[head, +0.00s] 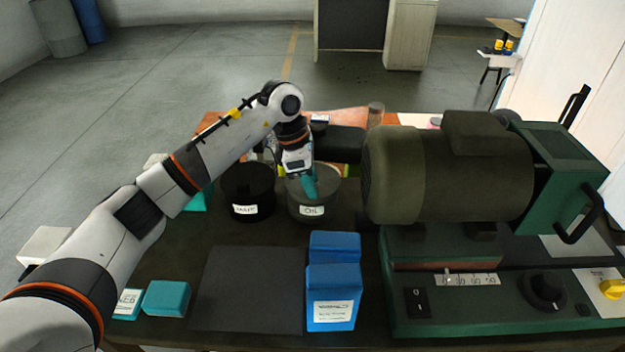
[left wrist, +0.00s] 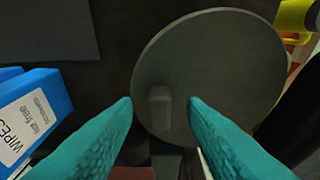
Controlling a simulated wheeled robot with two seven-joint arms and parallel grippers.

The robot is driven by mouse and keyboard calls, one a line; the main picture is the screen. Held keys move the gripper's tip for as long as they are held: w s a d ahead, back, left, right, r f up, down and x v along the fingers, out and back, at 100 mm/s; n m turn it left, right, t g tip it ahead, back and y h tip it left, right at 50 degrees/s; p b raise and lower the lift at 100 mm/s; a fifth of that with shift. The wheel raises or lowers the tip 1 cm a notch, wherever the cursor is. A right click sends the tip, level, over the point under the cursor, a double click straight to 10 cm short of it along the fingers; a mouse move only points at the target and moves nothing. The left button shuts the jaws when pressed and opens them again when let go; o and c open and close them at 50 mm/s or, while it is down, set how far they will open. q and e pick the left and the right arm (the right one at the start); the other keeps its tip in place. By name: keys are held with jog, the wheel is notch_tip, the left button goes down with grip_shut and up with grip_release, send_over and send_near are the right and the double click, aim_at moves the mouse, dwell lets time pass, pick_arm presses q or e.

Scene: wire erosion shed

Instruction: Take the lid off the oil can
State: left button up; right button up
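The oil can (head: 329,206) is a grey round can with a white label, standing on the dark bench left of the big motor. Its grey round lid (left wrist: 222,62) with a small block-shaped handle (left wrist: 159,110) fills the middle of the left wrist view. My left gripper (head: 307,186) is over the can and hides part of its top in the head view. In the left wrist view its teal fingers (left wrist: 160,104) are apart, one on each side of the handle, with gaps visible. The lid appears seated on the can. My right gripper is not in view.
A black labelled can (head: 247,188) stands just left of the oil can. Blue wipes boxes (head: 333,280) and a dark mat (head: 248,290) lie in front. A green motor machine (head: 450,170) blocks the right side. Teal boxes (head: 166,298) sit at the front left.

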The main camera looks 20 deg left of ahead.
pick_arm(q)
grip_shut()
